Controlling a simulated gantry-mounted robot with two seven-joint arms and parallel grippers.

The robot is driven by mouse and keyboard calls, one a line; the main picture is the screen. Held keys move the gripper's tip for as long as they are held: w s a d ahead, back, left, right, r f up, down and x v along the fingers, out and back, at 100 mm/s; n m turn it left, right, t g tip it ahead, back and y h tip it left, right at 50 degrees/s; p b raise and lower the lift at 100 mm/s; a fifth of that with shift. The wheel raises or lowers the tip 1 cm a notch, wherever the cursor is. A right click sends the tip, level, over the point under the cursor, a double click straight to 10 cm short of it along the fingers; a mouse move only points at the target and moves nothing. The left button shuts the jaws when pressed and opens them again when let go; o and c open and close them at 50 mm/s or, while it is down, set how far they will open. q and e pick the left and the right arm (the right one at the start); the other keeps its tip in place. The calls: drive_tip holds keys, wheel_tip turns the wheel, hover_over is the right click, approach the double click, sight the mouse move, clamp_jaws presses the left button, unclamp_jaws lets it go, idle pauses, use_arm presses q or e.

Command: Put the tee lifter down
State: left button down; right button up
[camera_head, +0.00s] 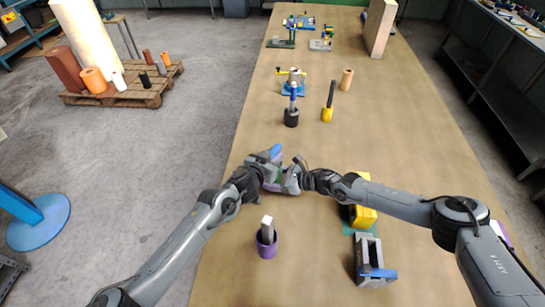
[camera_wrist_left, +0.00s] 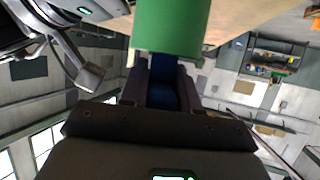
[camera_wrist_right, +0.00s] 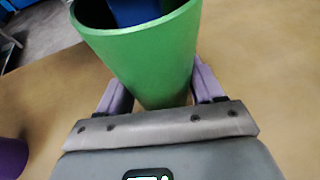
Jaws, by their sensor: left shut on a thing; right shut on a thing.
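My left gripper (camera_head: 270,172) and my right gripper (camera_head: 288,180) meet over the left part of the table. In the left wrist view, the left gripper is shut on a dark blue piece (camera_wrist_left: 163,75), which I take to be the tee lifter. It runs up to the green cup (camera_wrist_left: 170,27). In the right wrist view, my right gripper is shut on that green cup (camera_wrist_right: 150,55), and a blue part (camera_wrist_right: 135,10) shows inside its mouth. The lifter's lower end is hidden by the cup. In the head view, arms and grippers cover most of both.
A purple cup (camera_head: 267,244) holding a pale block stands in front. A yellow block (camera_head: 363,216) and a grey fixture (camera_head: 370,262) stand at right. Black (camera_head: 291,118) and yellow (camera_head: 327,114) cups with tools stand behind. The table's middle (camera_head: 320,150) is clear.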

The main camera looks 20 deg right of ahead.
use_arm(q)
drive_tip(key=c, duration=0.8)
unclamp_jaws()
drive_tip(key=shift+f, duration=0.1)
drive_tip(key=shift+s+a+r, duration=0.15)
drive_tip(key=shift+a+r, duration=0.05)
drive_tip(key=v, duration=1.1)
drive_tip(key=shift+s+a+r, duration=0.1)
drive_tip(key=shift+s+a, duration=0.05)
drive_tip(key=shift+a, duration=0.05)
use_arm(e)
drive_tip(key=o, duration=1.1)
drive_tip(key=shift+o, duration=0.2)
drive_tip(key=shift+d, duration=0.1)
